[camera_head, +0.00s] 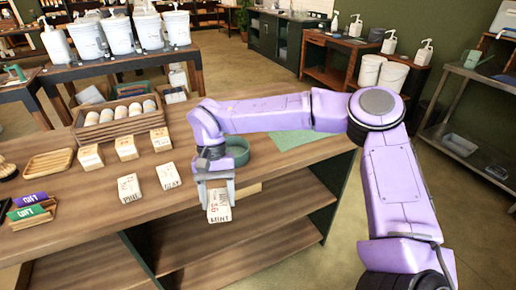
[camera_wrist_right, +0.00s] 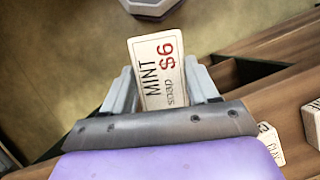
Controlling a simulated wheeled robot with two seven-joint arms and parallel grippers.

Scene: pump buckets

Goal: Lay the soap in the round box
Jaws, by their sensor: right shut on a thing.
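My right gripper (camera_head: 218,203) is shut on a cream soap bar labelled MINT (camera_head: 219,207), at the front edge of the wooden counter. In the right wrist view the MINT soap (camera_wrist_right: 158,70) sits between the two fingers (camera_wrist_right: 160,88), its label facing the camera. The round green box (camera_head: 237,150) stands on the counter behind the gripper, partly hidden by my right arm. The soap is apart from the box, nearer the front edge. My left gripper is not in view.
Soap bars labelled PINE (camera_head: 130,190) and CLAY (camera_head: 168,176) lie left of the gripper. Several small boxes (camera_head: 126,147) stand behind them, before a wooden crate of rolls (camera_head: 121,113). A green mat (camera_head: 300,134) lies to the right.

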